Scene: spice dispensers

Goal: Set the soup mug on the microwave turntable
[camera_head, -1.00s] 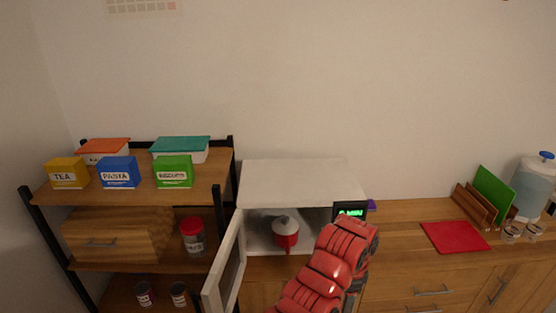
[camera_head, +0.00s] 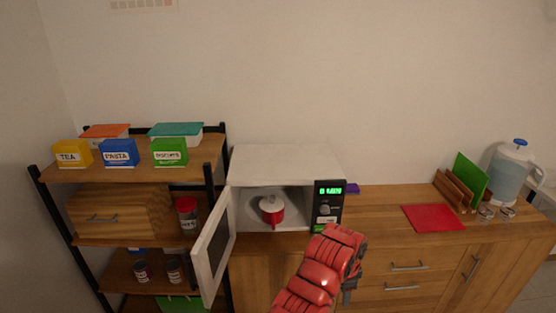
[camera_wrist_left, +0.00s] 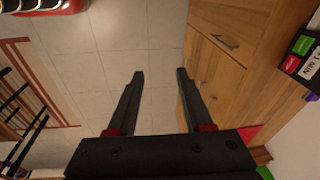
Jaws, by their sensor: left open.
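The soup mug (camera_head: 272,209) is red with a pale lid and stands inside the microwave (camera_head: 287,165). The microwave's door (camera_head: 212,254) is swung wide open to the left. My left gripper (camera_head: 347,296) is below and to the right of the microwave, in front of the drawers, apart from the mug. In the left wrist view its two fingers (camera_wrist_left: 160,75) are spread with nothing between them. My right gripper is not in view.
A shelf unit (camera_head: 125,245) with boxes and jars stands left of the open door. The wooden counter (camera_head: 375,205) right of the microwave holds a red mat (camera_head: 432,217), a rack with a green board (camera_head: 470,178) and a water dispenser (camera_head: 510,175).

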